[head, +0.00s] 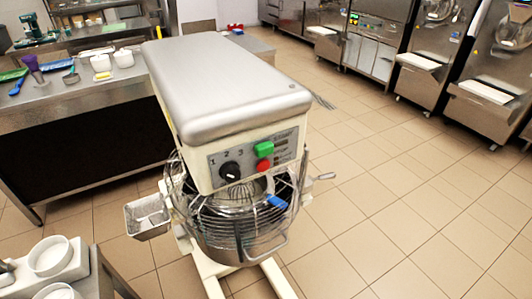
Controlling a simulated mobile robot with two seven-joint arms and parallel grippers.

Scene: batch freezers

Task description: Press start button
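A large stand mixer (230,90) with a smooth grey top stands in the middle of the head view. Its front panel (225,158) faces me. The green start button (264,148) is on the right part of the panel, beside small lettering. A red button (263,165) is just below it. A black dial (230,171) marked 1, 2, 3 is to the left. Neither of my grippers is in view, so I cannot see where they are or whether they are open.
A wire guard (185,190) and steel bowl (235,235) are below the panel. A steel counter (70,100) with utensils stands at the left. White bowls (50,255) are at the lower left. Freezer machines (380,40) line the back right. The tiled floor (400,200) at right is clear.

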